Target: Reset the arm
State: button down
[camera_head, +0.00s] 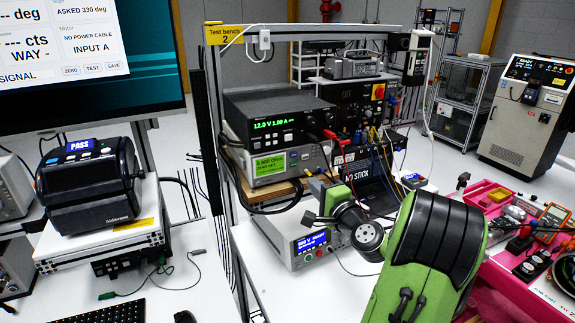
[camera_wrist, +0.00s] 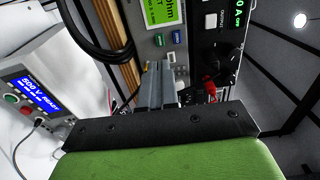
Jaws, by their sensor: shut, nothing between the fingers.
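My green and black arm (camera_head: 425,255) fills the lower right of the head view, bent, with its wrist reaching left in front of the test bench. In the wrist view my gripper (camera_wrist: 157,75) shows as grey fingers standing close together beyond a black bar and a green housing. The fingers are shut and hold nothing. They point toward the fronts of the stacked bench instruments; whether they touch anything is not clear.
A power supply (camera_head: 275,130) and a meter with a green screen (camera_head: 270,165) stand stacked on the bench. A blue-screen tester (camera_head: 310,243) sits below, near my wrist. Cables hang around them. A pink tray (camera_head: 515,285) of tools lies right. White tabletop (camera_head: 310,295) is bare in front.

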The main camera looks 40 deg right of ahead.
jog(key=w+a+f+n+g+y, duration=0.15)
jog(key=a+n, duration=0.25)
jog(key=a, duration=0.4)
jog(key=w+a+n+g+y, duration=0.1)
jog(key=a+n+g+y, duration=0.15)
jog(key=a+n, duration=0.4)
jog(key=w+a+f+n+g+y, duration=0.1)
jog(key=a+n+y, duration=0.15)
jog(key=a, duration=0.65)
jog(key=s+a+n+g, duration=0.4)
jog(key=s+a+n, duration=0.1)
jog(key=s+a, duration=0.25)
jog(key=s+a+f+n+g, duration=0.1)
jog(key=s, duration=0.6)
jog(key=s+a+f+n+g, duration=0.1)
jog(key=s+n, duration=0.1)
jog(key=s, duration=0.5)
jog(key=shift+s+a+n+g+h, duration=0.25)
jog(key=shift+a+n+g+h, duration=0.1)
jog(key=shift+h, duration=0.1)
